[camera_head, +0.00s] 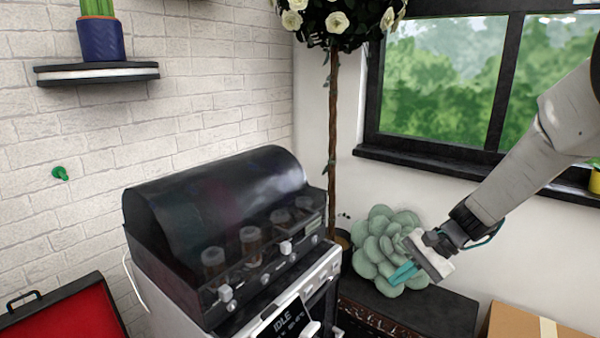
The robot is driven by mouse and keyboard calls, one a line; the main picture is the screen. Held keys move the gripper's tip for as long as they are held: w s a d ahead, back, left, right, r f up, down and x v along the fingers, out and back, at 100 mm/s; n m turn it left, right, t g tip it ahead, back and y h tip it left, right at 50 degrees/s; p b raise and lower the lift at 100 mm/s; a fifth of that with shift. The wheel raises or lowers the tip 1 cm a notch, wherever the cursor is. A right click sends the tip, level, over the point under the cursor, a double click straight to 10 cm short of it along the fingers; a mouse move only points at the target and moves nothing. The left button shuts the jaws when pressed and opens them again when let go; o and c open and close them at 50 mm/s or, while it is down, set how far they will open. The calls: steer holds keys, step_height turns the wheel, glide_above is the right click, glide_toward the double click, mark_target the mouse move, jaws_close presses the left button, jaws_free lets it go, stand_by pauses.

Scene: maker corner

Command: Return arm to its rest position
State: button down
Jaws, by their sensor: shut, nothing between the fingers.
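My arm (510,172) reaches in from the right edge, angled down to the left. My gripper (402,273) is at its lower end, with teal fingers closed together and nothing held. It shows in front of a pale green succulent-like plant (377,240) and covers part of it. I cannot tell whether the fingers touch the plant.
A machine with a dark curved hood (215,195) and a screen reading IDLE stands left of my gripper. A black chest (455,310) is below the plant, and a cardboard box (510,322) is at lower right. A tree trunk (333,150) rises behind. A window sill (430,165) runs behind the arm.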

steer(key=s+r+n+h, duration=0.45)
steer(key=s+r, duration=0.65)
steer(key=s, duration=0.3)
steer(key=s+d+r+n+h, duration=0.1)
steer(key=s+d+n+h, duration=0.1)
steer(key=s, duration=0.5)
steer(key=s+d+r+n+t+h, duration=0.1)
steer(key=s+d+n+h, duration=0.1)
steer(key=s, duration=0.5)
steer(key=shift+r, duration=0.4)
steer(key=shift+d+n, duration=0.1)
steer(key=shift+n, duration=0.15)
